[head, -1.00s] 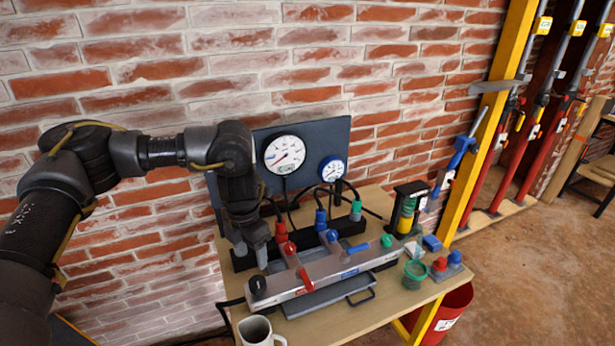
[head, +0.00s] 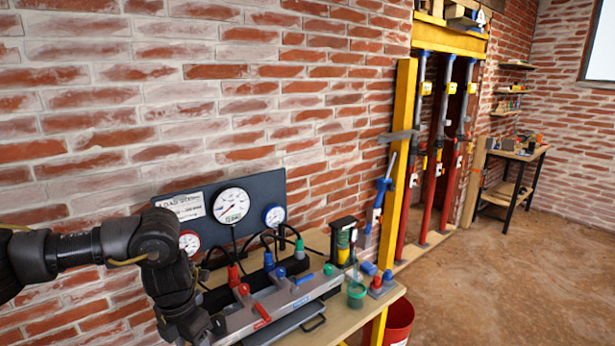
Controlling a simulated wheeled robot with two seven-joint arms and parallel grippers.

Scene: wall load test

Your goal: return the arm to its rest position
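My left arm comes in from the left edge, dark grey and bent downward at the wrist. My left gripper (head: 202,328) hangs at the bottom of the picture, by the left end of the grey valve block (head: 285,301). Its fingers are dark and partly hidden, so I cannot tell whether they are open or shut, or whether they touch the block. The block carries a red lever (head: 262,312) and a blue handle (head: 303,280). My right gripper is not in view.
A dark gauge panel (head: 262,190) stands behind the block against the brick wall. A green cup (head: 356,294) and red and blue knobs (head: 382,283) sit at the bench's right end. A red bucket (head: 398,322) stands below. Floor (head: 510,270) at the right is clear.

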